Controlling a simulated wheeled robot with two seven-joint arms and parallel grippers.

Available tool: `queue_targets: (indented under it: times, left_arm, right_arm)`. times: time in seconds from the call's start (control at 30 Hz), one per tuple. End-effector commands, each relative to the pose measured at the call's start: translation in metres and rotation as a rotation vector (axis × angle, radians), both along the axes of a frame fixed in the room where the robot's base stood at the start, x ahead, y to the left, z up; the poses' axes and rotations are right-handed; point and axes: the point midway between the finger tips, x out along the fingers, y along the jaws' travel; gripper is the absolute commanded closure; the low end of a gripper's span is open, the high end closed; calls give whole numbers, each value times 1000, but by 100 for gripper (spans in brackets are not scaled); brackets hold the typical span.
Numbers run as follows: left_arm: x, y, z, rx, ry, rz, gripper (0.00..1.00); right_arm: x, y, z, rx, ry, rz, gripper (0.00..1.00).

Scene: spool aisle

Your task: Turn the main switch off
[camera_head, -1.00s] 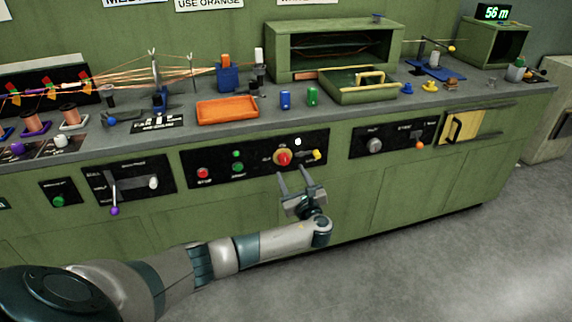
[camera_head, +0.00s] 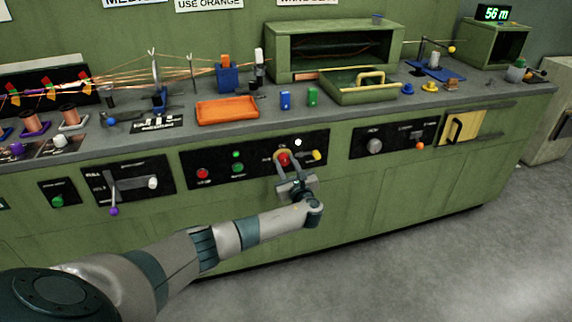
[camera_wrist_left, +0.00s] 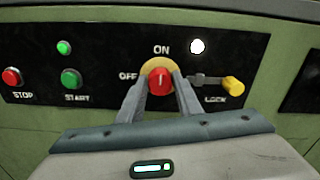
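The main switch is a red knob (camera_wrist_left: 160,82) on a yellow disc, on a black panel marked ON above and OFF to the left. In the wrist view the knob stands upright, towards ON. In the head view the red knob (camera_head: 284,159) shows between the fingers of my left gripper (camera_head: 286,157). In the wrist view the left gripper (camera_wrist_left: 157,90) has its fingers spread, one on each side of the knob; whether they touch it I cannot tell. My right gripper is not in view.
A yellow lock handle (camera_wrist_left: 232,87) sits just right of the switch, close to the right finger. Left are a red STOP button (camera_wrist_left: 12,78), a green START button (camera_wrist_left: 71,79) and a green lamp (camera_wrist_left: 64,47). A white lamp (camera_wrist_left: 197,46) is above. Floor in front is clear.

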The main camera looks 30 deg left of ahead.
Motion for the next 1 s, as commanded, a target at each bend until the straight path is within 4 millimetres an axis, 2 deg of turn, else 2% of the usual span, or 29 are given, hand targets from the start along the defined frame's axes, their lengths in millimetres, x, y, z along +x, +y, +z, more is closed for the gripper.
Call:
queue_targets:
  times: [0.07, 0.53, 0.7, 1.0]
  left_arm:
    - [0, 0, 0, 0, 0, 1, 90]
    - [-1, 0, -2, -43, -49, 2, 90]
    - [-1, 0, -3, -102, -118, 2, 90]
    - [-2, 0, -5, -264, -307, 2, 90]
  right_arm:
    - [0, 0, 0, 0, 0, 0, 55]
    - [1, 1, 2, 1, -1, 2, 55]
    - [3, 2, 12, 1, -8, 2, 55]
    - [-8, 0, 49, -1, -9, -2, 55]
